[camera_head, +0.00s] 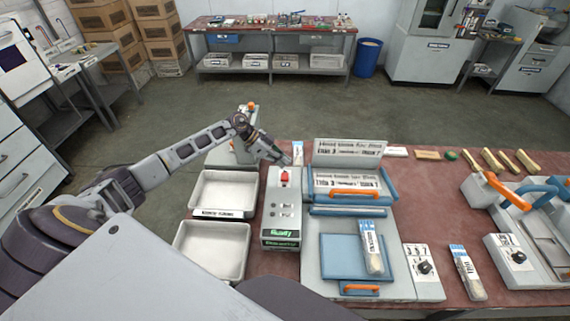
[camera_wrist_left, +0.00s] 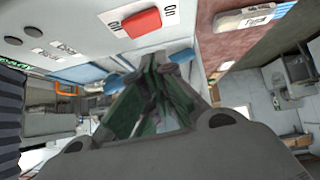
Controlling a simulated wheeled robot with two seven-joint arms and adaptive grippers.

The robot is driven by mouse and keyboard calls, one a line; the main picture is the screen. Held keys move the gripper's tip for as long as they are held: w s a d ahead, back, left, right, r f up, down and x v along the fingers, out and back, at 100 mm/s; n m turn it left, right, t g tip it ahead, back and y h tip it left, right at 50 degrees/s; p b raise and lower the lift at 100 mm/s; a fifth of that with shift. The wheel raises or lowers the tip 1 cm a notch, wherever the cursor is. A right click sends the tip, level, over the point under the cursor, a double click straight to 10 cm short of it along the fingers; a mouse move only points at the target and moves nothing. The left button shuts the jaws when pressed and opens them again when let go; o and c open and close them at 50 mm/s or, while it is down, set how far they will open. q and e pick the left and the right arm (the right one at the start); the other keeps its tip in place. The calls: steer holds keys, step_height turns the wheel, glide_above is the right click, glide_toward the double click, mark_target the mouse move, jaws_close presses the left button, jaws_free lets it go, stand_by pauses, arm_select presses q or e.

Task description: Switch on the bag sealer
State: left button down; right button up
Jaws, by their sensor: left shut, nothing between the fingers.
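The grey control box (camera_head: 280,222) with a red rocker switch (camera_head: 285,175) on its far end stands beside the blue bag sealer (camera_head: 345,192) with its orange handle (camera_head: 355,194). My left gripper (camera_head: 286,160) is shut and empty, just beyond the switch in the head view. In the left wrist view the red switch (camera_wrist_left: 143,22) lies between ON and OFF style markings, and the gripper fingertips (camera_wrist_left: 153,72) point towards the box, apparently close to the switch. Whether they touch it cannot be told. My right gripper is not in view.
Two white trays (camera_head: 204,213) stand left of the box. A blue pad (camera_head: 352,255) with a filled bag (camera_head: 372,250) lies in front of the sealer. A small knob box (camera_head: 423,270) and another bag (camera_head: 467,272) are to the right. Bare red tabletop (camera_head: 435,205) shows beyond.

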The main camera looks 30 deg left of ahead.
arm_select(q)
steer(key=shift+s+a+r, duration=0.1)
steer(key=shift+a+r, duration=0.3)
steer(key=shift+a, duration=0.05)
steer(key=b+v, duration=0.2)
steer(key=v, duration=0.6)
steer(key=shift+a+r, duration=0.2)
steer(key=shift+a, duration=0.1)
